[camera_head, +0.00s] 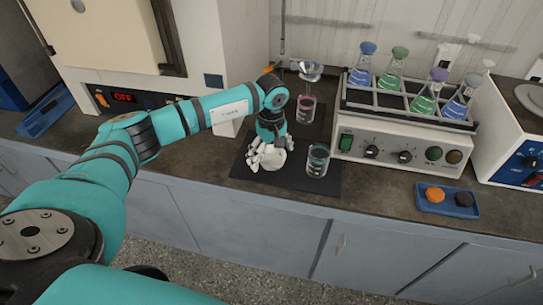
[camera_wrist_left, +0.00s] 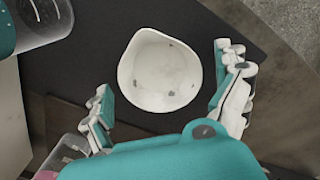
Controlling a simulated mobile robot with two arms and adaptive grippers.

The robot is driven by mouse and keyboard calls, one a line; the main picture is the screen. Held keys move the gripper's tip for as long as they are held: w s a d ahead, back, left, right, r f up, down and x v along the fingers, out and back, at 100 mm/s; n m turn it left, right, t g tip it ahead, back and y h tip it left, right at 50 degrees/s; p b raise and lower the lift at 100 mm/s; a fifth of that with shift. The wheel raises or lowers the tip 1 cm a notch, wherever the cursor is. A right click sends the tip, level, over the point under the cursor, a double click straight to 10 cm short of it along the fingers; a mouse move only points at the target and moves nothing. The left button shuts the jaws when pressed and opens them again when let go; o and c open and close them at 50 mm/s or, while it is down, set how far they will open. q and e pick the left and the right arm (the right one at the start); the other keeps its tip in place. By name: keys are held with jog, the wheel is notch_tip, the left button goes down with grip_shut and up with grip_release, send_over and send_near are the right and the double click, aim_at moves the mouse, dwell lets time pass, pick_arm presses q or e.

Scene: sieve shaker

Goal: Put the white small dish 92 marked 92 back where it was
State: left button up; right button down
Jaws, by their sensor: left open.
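The white small dish (camera_head: 272,160) sits on the black mat (camera_head: 243,174) on the bench. In the left wrist view the dish (camera_wrist_left: 160,70) is a round white bowl with a small spout and several grey specks inside. No number can be read on it. My left gripper (camera_head: 269,153) is open, right above the dish. In the left wrist view the left gripper's fingers (camera_wrist_left: 168,92) stand apart on both sides of the dish, with visible gaps and no contact. My right gripper is not in view.
A glass beaker (camera_head: 317,160) stands on the mat just right of the dish. Behind it, a beaker with pink liquid (camera_head: 305,108) stands under a funnel (camera_head: 310,70). A shaker with flasks (camera_head: 400,135) and a blue tray (camera_head: 447,200) are further right. The bench front is clear.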

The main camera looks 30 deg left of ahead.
aim_at(271, 162)
pick_arm(q)
notch_tip(271, 162, up, 11)
jog(key=b, duration=0.1)
jog(key=shift+b, duration=0.35)
